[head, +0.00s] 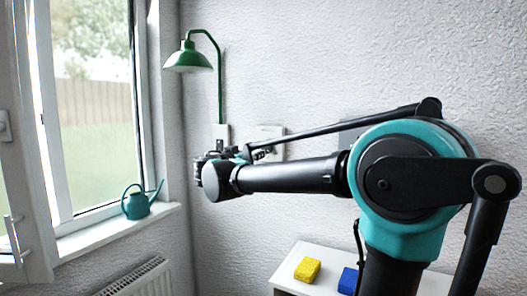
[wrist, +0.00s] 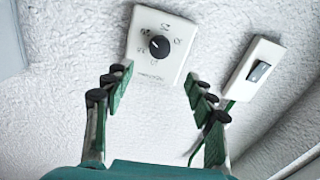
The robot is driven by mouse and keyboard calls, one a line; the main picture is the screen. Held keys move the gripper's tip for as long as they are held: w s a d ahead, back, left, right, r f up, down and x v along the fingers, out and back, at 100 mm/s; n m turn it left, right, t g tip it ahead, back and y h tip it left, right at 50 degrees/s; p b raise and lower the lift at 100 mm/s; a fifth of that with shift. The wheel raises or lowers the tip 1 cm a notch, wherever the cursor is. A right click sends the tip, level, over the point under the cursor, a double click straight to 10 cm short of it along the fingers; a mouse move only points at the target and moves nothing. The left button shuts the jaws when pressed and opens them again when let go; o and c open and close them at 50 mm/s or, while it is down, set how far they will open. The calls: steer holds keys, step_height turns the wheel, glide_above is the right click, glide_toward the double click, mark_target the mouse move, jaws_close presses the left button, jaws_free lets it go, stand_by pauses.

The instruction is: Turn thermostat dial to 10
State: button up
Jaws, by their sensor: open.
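The thermostat is a white plate (wrist: 145,72) on the wall with a round black dial (wrist: 158,46) and small printed marks around it. The marks are too small to read, and so is the dial's setting. In the head view the thermostat plate (head: 271,137) shows in part behind my arm, and its dial cannot be made out. My gripper (wrist: 157,77) is open and empty. Its fingertips are spread on either side of the plate's lower part in the wrist view, with the dial above and between them. Contact cannot be told. In the head view my gripper (head: 260,153) is small and partly hidden.
A white switch plate (wrist: 236,82) with a dark rocker (wrist: 259,70) is right of the thermostat in the wrist view. A green wall lamp (head: 189,58), a teal watering can (head: 137,205) on the sill, a yellow sponge (head: 307,269) and a blue block (head: 348,281) stand clear.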

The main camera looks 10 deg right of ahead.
steer(key=x, duration=1)
steer(key=shift+w+d, duration=0.15)
steer(key=shift+w, duration=0.15)
steer(key=c, duration=1.2)
